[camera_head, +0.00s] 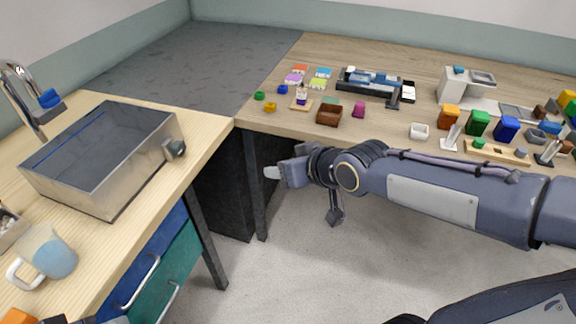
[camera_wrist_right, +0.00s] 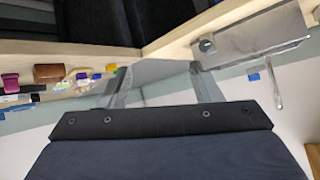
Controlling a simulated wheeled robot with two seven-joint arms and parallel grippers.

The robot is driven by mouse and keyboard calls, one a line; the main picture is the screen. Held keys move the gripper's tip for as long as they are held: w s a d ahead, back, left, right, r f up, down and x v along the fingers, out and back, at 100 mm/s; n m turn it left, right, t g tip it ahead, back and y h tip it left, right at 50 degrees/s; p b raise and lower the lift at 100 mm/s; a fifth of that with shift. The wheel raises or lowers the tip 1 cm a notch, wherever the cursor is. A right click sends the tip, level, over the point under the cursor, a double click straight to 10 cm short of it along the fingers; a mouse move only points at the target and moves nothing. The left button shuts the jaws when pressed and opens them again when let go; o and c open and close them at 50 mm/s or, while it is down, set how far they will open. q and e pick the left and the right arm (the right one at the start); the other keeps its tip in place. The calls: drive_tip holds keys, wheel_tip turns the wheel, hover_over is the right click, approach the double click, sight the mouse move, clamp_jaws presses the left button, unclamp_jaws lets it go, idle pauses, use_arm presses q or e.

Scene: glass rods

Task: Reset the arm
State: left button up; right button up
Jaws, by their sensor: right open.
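My right arm comes in from the right in the head view and reaches left over the floor gap in front of the back table. Its gripper (camera_head: 280,173) points left, near the table leg and the dark space between the two tables. In the right wrist view the gripper (camera_wrist_right: 162,84) has its two fingers spread apart, with nothing visible held between them. My left gripper cannot be made out in the head view. No glass rods can be made out.
The back table (camera_head: 300,55) carries small coloured blocks, a brown box (camera_head: 329,115), a black-and-blue device (camera_head: 365,80) and several coloured bins. Floor below my right arm is clear.

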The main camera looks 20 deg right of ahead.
drive_tip(key=s+d+m+g+p, duration=0.1)
drive_tip(key=s+d+g+p, duration=0.1)
drive_tip(key=s, duration=0.7)
drive_tip(key=s+d+m+g+p, duration=0.2)
drive_tip(key=s, duration=0.8)
drive_tip(key=shift+s+f, duration=0.2)
drive_tip(key=shift+f, duration=0.25)
idle(0.3)
